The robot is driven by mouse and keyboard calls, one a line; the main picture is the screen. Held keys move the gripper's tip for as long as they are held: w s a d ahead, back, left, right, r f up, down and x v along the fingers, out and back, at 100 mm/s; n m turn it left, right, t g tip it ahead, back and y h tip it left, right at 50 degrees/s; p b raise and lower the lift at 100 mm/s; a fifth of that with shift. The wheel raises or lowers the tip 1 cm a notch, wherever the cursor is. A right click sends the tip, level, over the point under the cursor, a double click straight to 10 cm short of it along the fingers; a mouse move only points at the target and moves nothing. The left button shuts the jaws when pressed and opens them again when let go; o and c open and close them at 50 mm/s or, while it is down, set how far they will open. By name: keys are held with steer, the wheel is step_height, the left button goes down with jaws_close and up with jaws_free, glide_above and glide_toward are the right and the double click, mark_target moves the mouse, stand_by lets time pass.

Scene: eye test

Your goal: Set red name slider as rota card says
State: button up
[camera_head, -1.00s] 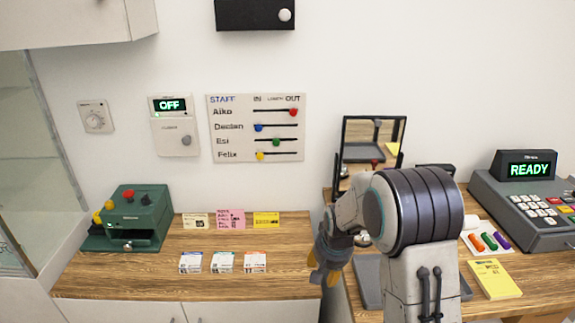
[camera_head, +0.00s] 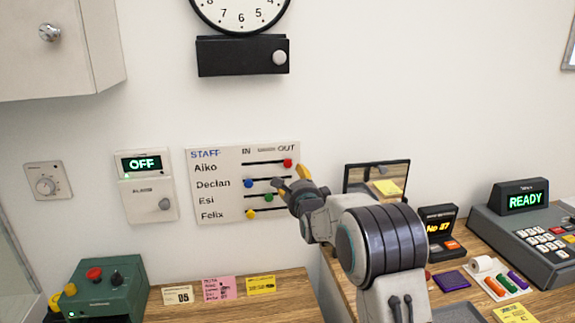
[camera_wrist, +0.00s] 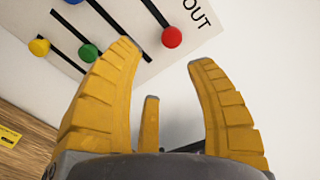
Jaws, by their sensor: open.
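The white STAFF board (camera_head: 222,207) hangs on the wall with name rows and IN, LUNCH and OUT columns. The red slider knob (camera_head: 288,163) is on Aiko's line at the OUT end. My gripper (camera_head: 293,180) is open and empty in front of the board's right edge, just below the red knob. In the wrist view, the red knob (camera_wrist: 171,37) appears between and beyond the fingertips, with no visible contact. A pink card (camera_head: 219,289) stands on the wooden counter; its heading seems to read ROTA, but its lines are too small to read.
The blue knob (camera_head: 248,183) is toward IN, the green knob (camera_head: 269,198) is mid-line and the yellow knob (camera_head: 251,213) is toward IN. An alarm panel (camera_head: 149,199) reading OFF is left of the board. A mirror (camera_head: 361,177) stands to the right.

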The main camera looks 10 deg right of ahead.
mark_target(288, 164)
steer(key=shift+w+a+r+m+t+p, duration=0.2)
steer(key=shift+w+m+p, duration=0.5)
steer(key=shift+w, duration=0.55)
steer(key=shift+w+d+r+m+t+p, duration=0.15)
steer(key=shift+w+r+m+p, duration=0.15)
steer(key=shift+w+m+p, duration=0.65)
steer(key=shift+w+a+r+m+t+p, duration=0.1)
steer(key=shift+w+r+m+p, duration=0.3)
steer(key=shift+w, duration=1.15)
steer(key=shift+f, duration=0.15)
steer(key=shift+c, duration=0.3)
jaws_close()
